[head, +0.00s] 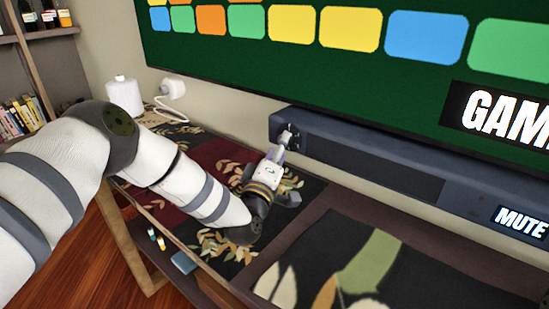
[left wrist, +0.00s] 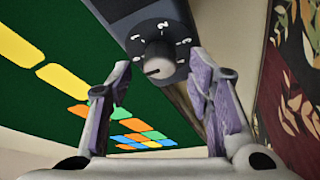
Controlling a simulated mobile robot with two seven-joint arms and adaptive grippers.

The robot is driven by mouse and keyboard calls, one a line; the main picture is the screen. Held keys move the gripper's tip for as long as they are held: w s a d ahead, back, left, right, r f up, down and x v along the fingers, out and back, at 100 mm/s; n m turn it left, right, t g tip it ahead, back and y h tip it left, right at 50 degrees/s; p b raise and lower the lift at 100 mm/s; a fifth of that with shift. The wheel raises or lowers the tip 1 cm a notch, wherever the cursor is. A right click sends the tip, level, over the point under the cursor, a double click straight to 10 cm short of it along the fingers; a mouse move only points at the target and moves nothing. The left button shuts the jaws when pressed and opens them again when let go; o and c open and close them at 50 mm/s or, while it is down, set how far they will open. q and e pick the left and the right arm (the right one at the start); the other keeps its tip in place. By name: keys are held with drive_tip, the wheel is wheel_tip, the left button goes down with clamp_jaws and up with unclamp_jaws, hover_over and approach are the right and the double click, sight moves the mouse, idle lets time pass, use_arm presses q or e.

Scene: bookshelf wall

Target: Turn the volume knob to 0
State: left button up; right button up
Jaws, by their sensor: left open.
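The volume knob (head: 287,138) is a small round knob on the left end of the long dark soundbar (head: 360,155). In the left wrist view the knob (left wrist: 159,60) is dark with a lighter face, a white mark at its lower left edge, and white numerals around it that are hard to read. My left gripper (head: 277,155) is just in front of the knob. In the left wrist view its two purple-padded fingers (left wrist: 160,68) are spread apart, one on each side of the knob, with visible gaps. I cannot tell how deep they reach. My right gripper is not in view.
A green screen (head: 330,60) with coloured tiles hangs above the soundbar. A "MUTE" label (head: 521,221) is at the soundbar's right. A white cylindrical object (head: 124,95) stands at the back left. A leaf-patterned mat (head: 350,265) lies on the dark shelf.

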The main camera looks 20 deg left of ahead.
use_arm(q)
drive_tip(key=s+f, duration=0.1)
drive_tip(key=s, duration=0.9)
drive_tip(key=shift+f, duration=0.25)
